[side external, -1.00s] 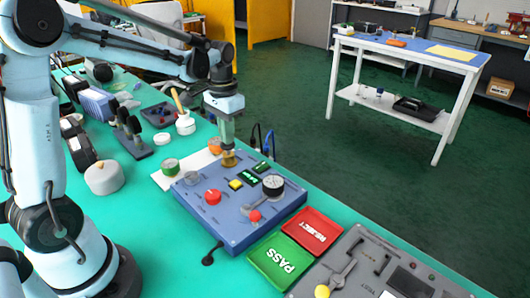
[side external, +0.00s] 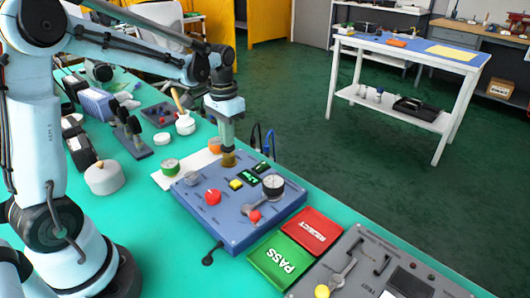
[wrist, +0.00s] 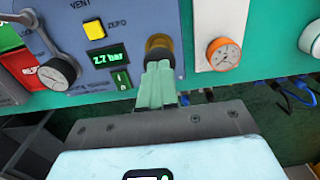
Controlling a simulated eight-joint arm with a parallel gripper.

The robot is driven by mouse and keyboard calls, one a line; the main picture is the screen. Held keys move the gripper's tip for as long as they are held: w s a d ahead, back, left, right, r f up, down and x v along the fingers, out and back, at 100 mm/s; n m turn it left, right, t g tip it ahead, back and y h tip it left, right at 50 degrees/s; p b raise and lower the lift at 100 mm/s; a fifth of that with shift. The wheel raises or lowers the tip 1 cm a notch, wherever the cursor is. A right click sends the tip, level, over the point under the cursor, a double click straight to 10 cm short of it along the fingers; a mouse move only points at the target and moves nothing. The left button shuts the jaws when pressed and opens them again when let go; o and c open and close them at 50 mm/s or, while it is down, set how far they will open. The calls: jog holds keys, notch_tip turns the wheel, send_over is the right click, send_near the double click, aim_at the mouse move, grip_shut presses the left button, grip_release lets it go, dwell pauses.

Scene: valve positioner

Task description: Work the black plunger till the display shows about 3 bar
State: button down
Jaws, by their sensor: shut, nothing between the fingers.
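The blue-grey positioner panel (side external: 200,215) lies on the green bench. Its small display (wrist: 105,56) reads 2.7 bar in green digits in the wrist view. In the side view my gripper (side external: 228,149) points straight down over the brass collar (side external: 228,160).
A round gauge (wrist: 57,70), a yellow ZERO button (wrist: 94,29) and a red knob (side external: 213,197) stand on the panel. An orange-rimmed dial (wrist: 223,53) stands beside it on a white sheet. Red REJECT (side external: 328,224) and green PASS (side external: 263,262) trays lie at the panel's right.

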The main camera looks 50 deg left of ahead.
jog(key=shift+f, duration=0.25)
dwell(0.4)
jog(key=shift+r, duration=1.6)
notch_tip(320, 180, up, 5)
dwell(0.4)
jog(key=s+d+f+t, duration=0.3)
jog(key=s+d+t, duration=0.4)
jog(key=s+d, duration=0.2)
jog(key=shift+s+d+f, duration=0.25)
jog(key=shift+s+d, duration=0.15)
jog(key=shift+s, duration=0.25)
